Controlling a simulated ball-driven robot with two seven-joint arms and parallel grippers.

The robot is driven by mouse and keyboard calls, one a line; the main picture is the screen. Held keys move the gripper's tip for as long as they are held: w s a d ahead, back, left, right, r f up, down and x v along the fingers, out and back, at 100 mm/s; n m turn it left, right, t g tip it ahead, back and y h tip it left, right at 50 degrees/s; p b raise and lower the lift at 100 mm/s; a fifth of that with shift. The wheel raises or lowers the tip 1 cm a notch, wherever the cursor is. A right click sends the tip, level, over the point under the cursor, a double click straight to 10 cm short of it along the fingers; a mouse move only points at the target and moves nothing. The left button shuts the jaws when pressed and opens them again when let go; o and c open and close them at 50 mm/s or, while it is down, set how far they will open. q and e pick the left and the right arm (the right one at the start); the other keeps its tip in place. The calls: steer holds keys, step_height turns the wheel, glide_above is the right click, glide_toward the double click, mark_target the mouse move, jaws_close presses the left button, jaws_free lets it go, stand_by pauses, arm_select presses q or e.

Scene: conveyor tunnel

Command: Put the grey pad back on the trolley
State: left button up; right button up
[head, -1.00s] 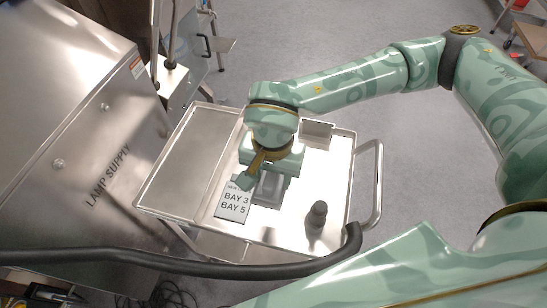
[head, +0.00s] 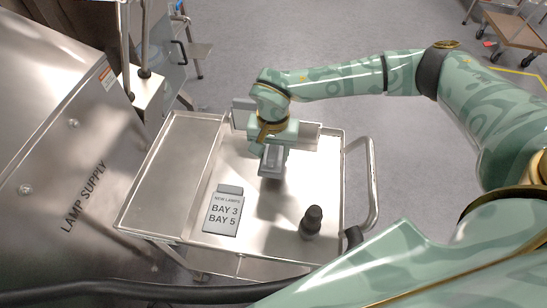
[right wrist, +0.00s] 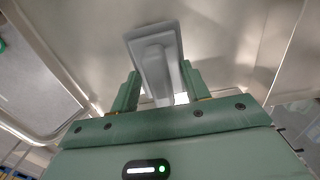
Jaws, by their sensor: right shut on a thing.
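The grey pad (head: 272,165) is in my right gripper (head: 273,147), whose fingers are shut on it. In the right wrist view the pad (right wrist: 155,38) shows as a rectangular plate with a raised grip between the two fingers (right wrist: 158,92). The pad appears to hang a little above the metal trolley top, with a dark shadow below it. The trolley (head: 178,165) has a raised rim and a divider. My left gripper is not in view.
A sign reading BAY 3, BAY 5 (head: 222,212) lies on the trolley, left of the pad. A dark knobbed object (head: 312,221) stands at its front right. The LAMP SUPPLY cabinet (head: 60,130) is at left. The trolley's left section is empty.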

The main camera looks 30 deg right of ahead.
mark_target(274, 158)
steer(key=f, duration=0.1)
steer(key=f+b, duration=0.1)
steer(key=f, duration=0.2)
steer(key=shift+w+d+f, duration=0.15)
steer(key=shift+w+d, duration=0.2)
steer(key=o, duration=1.1)
step_height(274, 158, up, 12)
steer(key=p, duration=0.2)
steer(key=shift+p, duration=0.35)
